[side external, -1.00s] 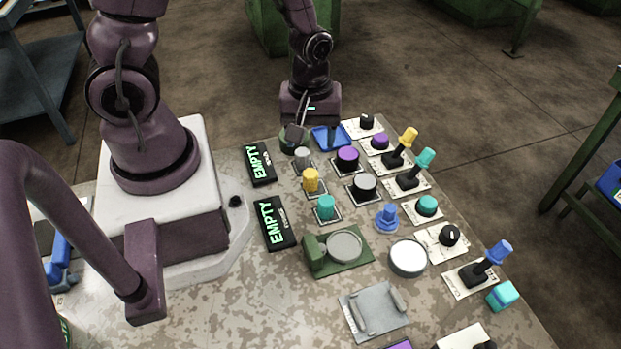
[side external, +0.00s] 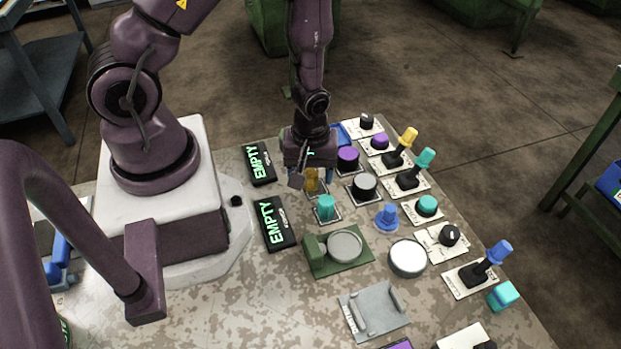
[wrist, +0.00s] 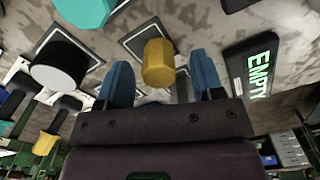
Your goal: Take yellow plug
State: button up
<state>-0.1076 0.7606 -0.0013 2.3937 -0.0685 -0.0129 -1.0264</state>
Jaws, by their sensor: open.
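The yellow plug (wrist: 158,62) is a faceted upright piece on a dark square base on the table. In the wrist view it lies between the two blue fingers of my gripper (wrist: 158,82), with space on either side. My gripper is open and touches nothing that I can make out. In the side external view the yellow plug (side external: 311,181) is partly hidden behind my gripper (side external: 309,180), which is down at it from above.
A teal plug (side external: 326,206) stands close in front. A black knob with a white top (side external: 364,186) and a purple one (side external: 348,158) are to the right. Two EMPTY signs (side external: 275,223) lie to the left. Several joysticks and buttons line the right edge.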

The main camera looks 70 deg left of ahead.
jog(key=shift+c, duration=0.3)
jog(key=c, duration=0.9)
